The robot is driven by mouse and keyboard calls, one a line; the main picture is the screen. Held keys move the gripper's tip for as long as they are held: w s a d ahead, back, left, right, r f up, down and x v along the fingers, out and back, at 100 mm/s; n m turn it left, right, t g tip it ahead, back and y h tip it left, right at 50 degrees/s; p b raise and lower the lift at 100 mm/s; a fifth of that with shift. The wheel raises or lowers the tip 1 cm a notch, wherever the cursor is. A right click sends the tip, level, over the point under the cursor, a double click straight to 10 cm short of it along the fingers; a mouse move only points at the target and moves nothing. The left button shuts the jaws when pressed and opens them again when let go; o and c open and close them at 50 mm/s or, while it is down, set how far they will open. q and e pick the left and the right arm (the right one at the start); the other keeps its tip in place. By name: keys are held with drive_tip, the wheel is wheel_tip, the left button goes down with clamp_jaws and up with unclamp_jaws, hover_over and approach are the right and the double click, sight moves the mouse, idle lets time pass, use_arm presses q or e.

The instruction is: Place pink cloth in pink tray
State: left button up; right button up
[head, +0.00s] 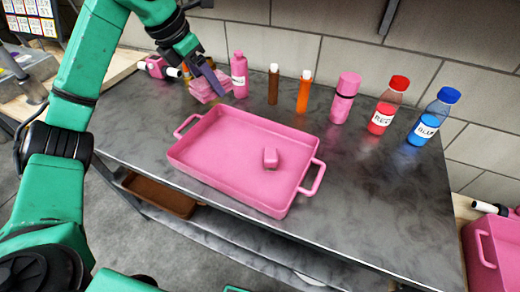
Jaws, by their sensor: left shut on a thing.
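The pink tray (232,150) sits on the grey table, with a handle at each end. A small pink block-like object (270,157) lies inside it. The pink cloth (203,91) looks like a folded pink stack at the back left of the table, behind the tray's left end. My left gripper (208,82) points down at the cloth and is shut on it; its fingers partly cover the cloth. I cannot tell whether the cloth is lifted off the table. My right gripper is not in view.
A pink bottle (239,76) stands close to the right of the cloth. A brown bottle (273,85), an orange bottle (304,92), a pink tumbler (344,98), a red bottle (387,108) and a blue bottle (431,118) line the wall. The table's right part is clear.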

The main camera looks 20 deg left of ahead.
use_arm(q)
drive_tip(key=b, duration=0.1)
hover_over(223, 147)
drive_tip(key=s+a, duration=0.1)
wheel_tip(223, 147, down, 11)
wheel_tip(223, 147, down, 9)
drive_tip(key=shift+s+d+f, duration=0.1)
drive_tip(key=shift+s+d, duration=0.05)
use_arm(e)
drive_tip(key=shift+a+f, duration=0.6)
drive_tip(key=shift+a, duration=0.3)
use_arm(q)
drive_tip(key=o, duration=1.3)
drive_tip(key=shift+f, duration=0.1)
drive_tip(key=shift+r, duration=0.2)
drive_tip(key=v, duration=1.2)
drive_tip(key=shift+b, duration=0.3)
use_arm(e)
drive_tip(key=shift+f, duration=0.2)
